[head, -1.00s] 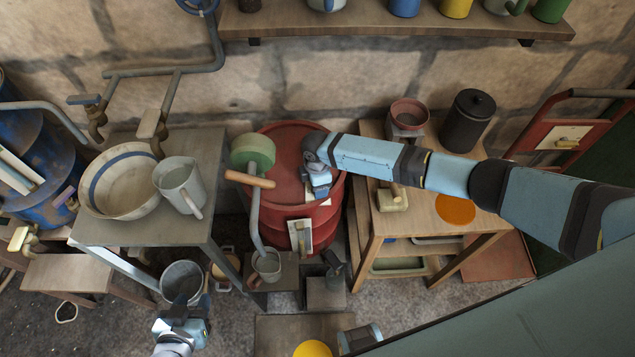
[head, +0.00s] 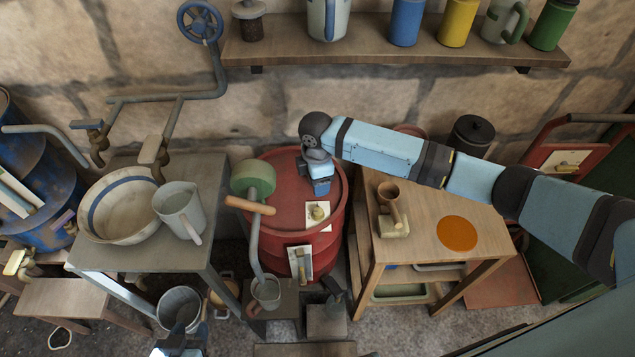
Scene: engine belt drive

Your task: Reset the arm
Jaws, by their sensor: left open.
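My left gripper (head: 182,328) is at the bottom left edge of the picture, partly cut off, open, with its dark fingers over or in front of the grey bucket (head: 180,304). I cannot tell whether it touches the bucket. My right arm (head: 380,146) reaches in from the right across the wooden table. Its gripper (head: 320,188) points down over the red barrel (head: 335,217), just behind a white card with a small yellowish knob (head: 318,211). Its fingertips are hidden, so its opening does not show.
A grey table with a striped basin (head: 120,228) and a pitcher (head: 181,208) stands left. The wooden table (head: 425,250) holds a wooden cup-like piece (head: 390,197). A shelf (head: 390,45) spans the back.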

